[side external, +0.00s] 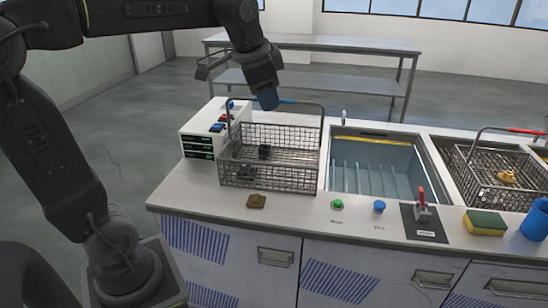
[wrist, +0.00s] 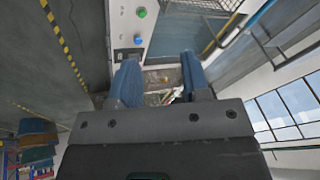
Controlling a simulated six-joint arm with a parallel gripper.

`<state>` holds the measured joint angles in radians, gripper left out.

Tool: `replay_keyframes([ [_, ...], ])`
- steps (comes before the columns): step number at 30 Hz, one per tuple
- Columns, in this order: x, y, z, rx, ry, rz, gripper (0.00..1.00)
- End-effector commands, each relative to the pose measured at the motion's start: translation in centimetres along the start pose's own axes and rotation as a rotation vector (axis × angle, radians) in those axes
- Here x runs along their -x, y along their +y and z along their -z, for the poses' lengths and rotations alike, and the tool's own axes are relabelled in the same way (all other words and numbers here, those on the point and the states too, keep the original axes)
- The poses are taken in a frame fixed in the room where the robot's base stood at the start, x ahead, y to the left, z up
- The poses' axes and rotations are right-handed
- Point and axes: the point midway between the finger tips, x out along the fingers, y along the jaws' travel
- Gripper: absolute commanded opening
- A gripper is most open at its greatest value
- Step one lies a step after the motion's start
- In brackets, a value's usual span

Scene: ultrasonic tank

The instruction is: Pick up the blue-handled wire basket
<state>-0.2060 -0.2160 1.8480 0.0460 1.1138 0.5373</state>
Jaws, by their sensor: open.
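The blue-handled wire basket (side external: 290,172) stands upright on the bench, left of the water tank (side external: 362,165), with a small dark part (side external: 264,152) inside. Its arched handle stands up, and part of its blue grip (side external: 288,101) shows just right of my fingertips. My gripper (side external: 267,101) is tilted, with blue fingers at the height of the handle's top bar. I cannot tell whether the fingers are around the grip or beside it. In the wrist view my gripper (wrist: 162,80) has its two blue fingers apart, and no handle is clearly visible between them.
A white control box (side external: 205,132) stands behind and left of the basket. A red-handled basket (side external: 500,180) sits at the right. A brown piece (side external: 256,201), a green button (side external: 337,204), a blue button (side external: 379,206), a red lever (side external: 421,197) and a sponge (side external: 484,222) line the front.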

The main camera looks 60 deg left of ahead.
Motion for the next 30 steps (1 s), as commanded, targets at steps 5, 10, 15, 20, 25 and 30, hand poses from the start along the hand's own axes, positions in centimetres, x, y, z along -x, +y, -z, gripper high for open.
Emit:
replay_keyframes([
  [5, -2.1, -8.2, 4.1, -0.164, -0.081, 0.012, 0.43],
  [10, -4.9, -15.0, 5.8, -0.31, -0.147, 0.004, 0.43],
  [15, -7.0, -19.1, 6.0, -0.405, -0.185, -0.009, 0.43],
  [20, -8.0, -20.4, 5.8, -0.438, -0.197, -0.015, 0.43],
  [25, -10.7, -20.4, 5.2, -0.439, -0.199, -0.018, 0.43],
  [30, -13.8, -20.5, 4.6, -0.438, -0.198, -0.017, 0.43],
])
